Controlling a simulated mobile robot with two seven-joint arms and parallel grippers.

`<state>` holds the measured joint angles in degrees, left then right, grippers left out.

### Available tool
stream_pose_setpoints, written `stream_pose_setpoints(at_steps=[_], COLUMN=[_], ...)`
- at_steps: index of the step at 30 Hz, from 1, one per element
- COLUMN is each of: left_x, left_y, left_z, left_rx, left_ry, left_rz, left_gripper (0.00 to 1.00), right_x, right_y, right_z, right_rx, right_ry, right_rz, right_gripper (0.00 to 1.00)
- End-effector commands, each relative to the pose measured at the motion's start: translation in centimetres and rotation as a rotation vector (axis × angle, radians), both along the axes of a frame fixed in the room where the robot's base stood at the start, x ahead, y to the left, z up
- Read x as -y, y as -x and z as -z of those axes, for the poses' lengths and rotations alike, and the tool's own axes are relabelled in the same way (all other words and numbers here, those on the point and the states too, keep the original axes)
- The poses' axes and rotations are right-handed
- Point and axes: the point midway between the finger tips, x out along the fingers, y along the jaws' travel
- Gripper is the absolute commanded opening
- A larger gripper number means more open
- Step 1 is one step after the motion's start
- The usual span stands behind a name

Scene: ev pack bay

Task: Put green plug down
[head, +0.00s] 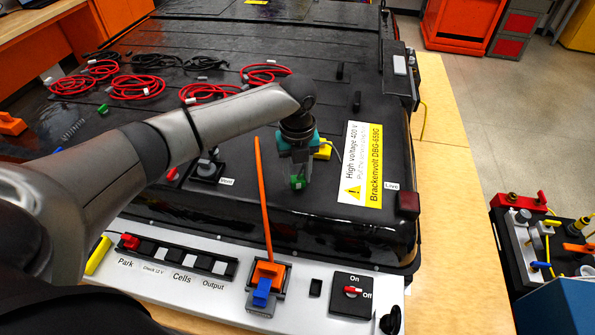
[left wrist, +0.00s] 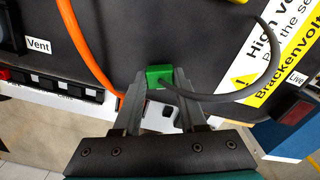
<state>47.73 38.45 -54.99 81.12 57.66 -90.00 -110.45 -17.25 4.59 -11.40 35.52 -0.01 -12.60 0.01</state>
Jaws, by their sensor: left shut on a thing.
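My left gripper (head: 298,166) points down over the front part of the black battery pack (head: 250,205). It is shut on the green plug (head: 297,183), a small green block at its fingertips. In the left wrist view the green plug (left wrist: 159,73) sits between the two grey fingers (left wrist: 158,86), and a dark cable (left wrist: 276,62) loops from it to the right. I cannot tell whether the plug touches the pack's top. My right gripper is not in view.
An orange cable (head: 264,200) rises from the orange and blue connector (head: 265,280) left of the plug. The yellow-and-white high-voltage label (head: 361,165) lies to the right. A yellow piece (head: 323,150) is just behind the gripper. Red cable coils (head: 137,87) lie at the back left.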

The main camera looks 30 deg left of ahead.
Motion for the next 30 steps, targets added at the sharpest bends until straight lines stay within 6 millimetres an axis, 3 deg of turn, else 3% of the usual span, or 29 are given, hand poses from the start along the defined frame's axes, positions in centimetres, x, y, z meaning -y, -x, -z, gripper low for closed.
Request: stream_pose_setpoints(at_steps=[3,4,11,22,30], left_x=[0.0,0.0,0.0,0.0,0.0], left_y=[0.0,0.0,0.0,-0.1,-0.2], left_z=[0.1,0.1,0.1,-0.6,-5.8], left_rx=[0.0,0.0,0.001,0.002,0.005], left_ry=[0.0,0.0,0.001,0.001,0.002], left_rz=[0.0,0.001,0.0,0.001,0.001], left_gripper=[0.0,0.43,0.69,0.71,0.71], right_x=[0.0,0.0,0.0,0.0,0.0], right_y=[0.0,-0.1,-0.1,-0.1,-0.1], right_z=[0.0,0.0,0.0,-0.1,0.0], right_rx=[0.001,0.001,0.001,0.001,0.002], right_ry=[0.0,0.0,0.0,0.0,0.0], right_rz=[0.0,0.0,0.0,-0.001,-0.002], right_gripper=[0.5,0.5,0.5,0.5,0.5])
